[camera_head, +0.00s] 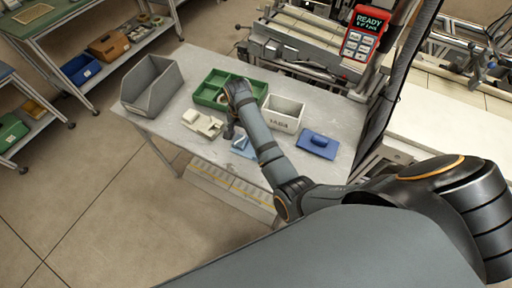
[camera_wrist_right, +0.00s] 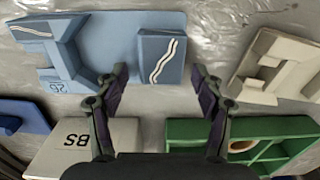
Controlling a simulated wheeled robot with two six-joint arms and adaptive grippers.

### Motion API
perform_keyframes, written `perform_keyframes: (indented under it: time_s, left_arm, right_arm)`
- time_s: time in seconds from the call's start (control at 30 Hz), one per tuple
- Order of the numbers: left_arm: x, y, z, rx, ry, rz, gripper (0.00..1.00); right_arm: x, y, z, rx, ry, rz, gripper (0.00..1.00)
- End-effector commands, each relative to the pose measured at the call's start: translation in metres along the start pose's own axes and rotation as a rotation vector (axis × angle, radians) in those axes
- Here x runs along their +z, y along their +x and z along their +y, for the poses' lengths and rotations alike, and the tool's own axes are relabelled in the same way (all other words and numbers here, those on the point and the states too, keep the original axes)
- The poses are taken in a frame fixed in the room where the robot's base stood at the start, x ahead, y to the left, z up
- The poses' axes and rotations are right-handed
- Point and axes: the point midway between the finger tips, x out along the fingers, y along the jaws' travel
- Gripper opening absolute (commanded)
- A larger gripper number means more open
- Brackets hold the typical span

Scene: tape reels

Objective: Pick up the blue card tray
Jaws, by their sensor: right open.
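A light blue tray-like piece (camera_head: 243,147) lies near the front edge of the grey table, partly hidden by my right arm. My right gripper (camera_wrist_right: 158,75) is open and empty. Its fingertips stand on either side of that raised block, seemingly above it; I cannot tell if they touch. In the head view the gripper (camera_head: 231,130) hangs over the table beside it. A darker blue piece with a raised handle (camera_head: 318,145) lies farther right. My left gripper is not in view.
A beige piece (camera_head: 203,123) lies left of the gripper. A green divided tray (camera_head: 210,88), a white labelled bin (camera_head: 284,113) and a grey bin (camera_head: 151,86) stand around it. A machine with a red display (camera_head: 364,35) is behind the table.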

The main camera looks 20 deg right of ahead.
Motion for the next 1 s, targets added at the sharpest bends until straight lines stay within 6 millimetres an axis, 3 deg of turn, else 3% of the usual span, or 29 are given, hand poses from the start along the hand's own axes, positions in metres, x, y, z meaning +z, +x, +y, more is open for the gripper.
perform_keyframes:
  time_s: [0.23, 0.67, 1.0]
  left_arm:
    - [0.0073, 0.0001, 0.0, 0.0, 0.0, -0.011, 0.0]
    - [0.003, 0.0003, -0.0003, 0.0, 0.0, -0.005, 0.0]
    - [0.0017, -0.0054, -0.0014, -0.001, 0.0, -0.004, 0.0]
  right_arm:
    - [0.0002, 0.0028, 0.0, 0.0, 0.0, -0.001, 0.67]
    - [0.0002, 0.0025, -0.0002, 0.0, 0.0, -0.001, 0.09]
    - [0.0003, -0.0028, -0.0002, 0.0, 0.0, -0.001, 0.07]
